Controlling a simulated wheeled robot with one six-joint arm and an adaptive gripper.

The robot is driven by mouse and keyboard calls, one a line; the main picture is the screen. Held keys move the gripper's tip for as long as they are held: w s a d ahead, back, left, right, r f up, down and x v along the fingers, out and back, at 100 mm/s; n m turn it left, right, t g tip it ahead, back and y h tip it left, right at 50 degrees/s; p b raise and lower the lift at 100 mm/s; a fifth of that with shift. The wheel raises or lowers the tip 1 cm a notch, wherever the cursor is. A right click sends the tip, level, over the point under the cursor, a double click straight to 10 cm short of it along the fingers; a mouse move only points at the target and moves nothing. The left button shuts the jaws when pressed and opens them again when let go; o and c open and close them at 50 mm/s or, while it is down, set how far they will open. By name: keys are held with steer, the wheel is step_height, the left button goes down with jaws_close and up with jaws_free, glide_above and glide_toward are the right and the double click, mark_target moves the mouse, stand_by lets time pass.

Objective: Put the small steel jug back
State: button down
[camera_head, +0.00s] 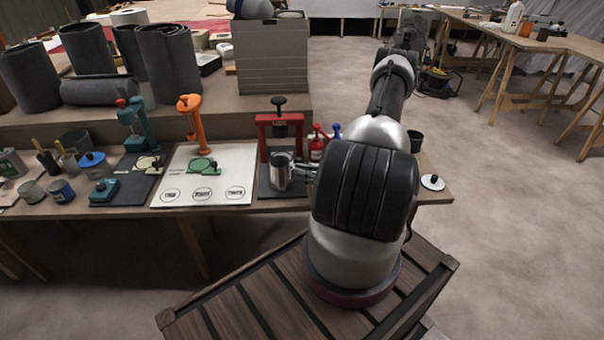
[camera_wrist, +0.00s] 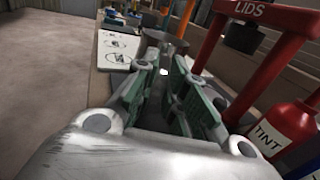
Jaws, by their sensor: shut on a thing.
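The small steel jug (camera_head: 281,172) is at the dark mat (camera_head: 268,190) in front of the red press. I cannot tell whether it rests on the mat or is held just above it. My gripper (camera_head: 304,172), mostly hidden behind my arm in the head view, is at the jug's right side. In the wrist view my gripper's green-padded fingers (camera_wrist: 168,66) are closed in on the jug (camera_wrist: 154,38), which shows partly beyond the fingertips. The exact grip is hidden.
The red press (camera_head: 280,122) marked LIDS stands behind the jug. A red TINT bottle (camera_wrist: 282,128) and a blue bottle are close on its right. A white board (camera_head: 205,178) with printed circles, an orange stand (camera_head: 190,115) and a teal stand are to the left.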

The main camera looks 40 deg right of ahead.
steer(key=c, duration=1.5)
jaws_free()
